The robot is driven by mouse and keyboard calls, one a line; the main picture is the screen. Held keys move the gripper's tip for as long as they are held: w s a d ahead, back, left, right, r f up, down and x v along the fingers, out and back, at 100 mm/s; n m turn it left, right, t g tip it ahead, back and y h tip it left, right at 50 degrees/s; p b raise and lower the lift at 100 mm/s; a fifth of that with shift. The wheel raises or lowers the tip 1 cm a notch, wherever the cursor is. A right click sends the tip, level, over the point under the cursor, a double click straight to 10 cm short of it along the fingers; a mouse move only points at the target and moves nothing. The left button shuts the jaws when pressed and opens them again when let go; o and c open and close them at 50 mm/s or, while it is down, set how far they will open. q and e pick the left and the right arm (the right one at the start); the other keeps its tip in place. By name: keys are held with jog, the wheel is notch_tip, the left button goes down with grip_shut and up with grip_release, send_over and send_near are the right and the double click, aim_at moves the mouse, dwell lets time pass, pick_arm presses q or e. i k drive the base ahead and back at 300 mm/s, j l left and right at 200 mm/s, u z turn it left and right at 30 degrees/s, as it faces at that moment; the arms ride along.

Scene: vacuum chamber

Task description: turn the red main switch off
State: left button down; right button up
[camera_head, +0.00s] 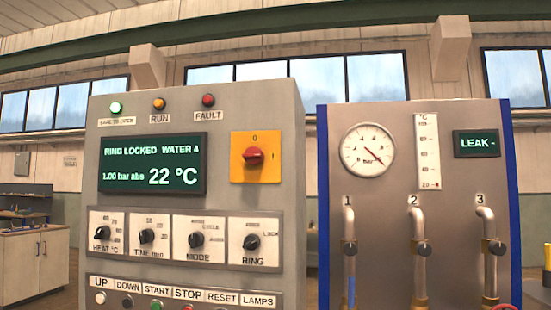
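The red main switch (253,156) sits on a yellow square plate (270,141) at the upper right of the grey control panel (225,105). The plate has a 0 at its top and what looks like an I at its right side. The red handle lies roughly level, pointing toward the right mark. The display (152,163) beside it is lit and reads RING LOCKED, 1.00 bar abs and 22 °C. The green lamp (116,108) is bright. Neither of my grippers is in view.
Below are several black knobs (195,240) and a row of push buttons (156,304). To the right stands a second panel (390,205) with a gauge (368,149), a LEAK display (476,143) and numbered pipes with valves. A cabinet (35,262) stands far left.

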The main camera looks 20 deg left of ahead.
aim_at(253, 156)
jog(key=k+j, duration=0.1)
jog(key=j, duration=3.3)
jog(key=k+u, duration=0.05)
jog(key=k, duration=0.05)
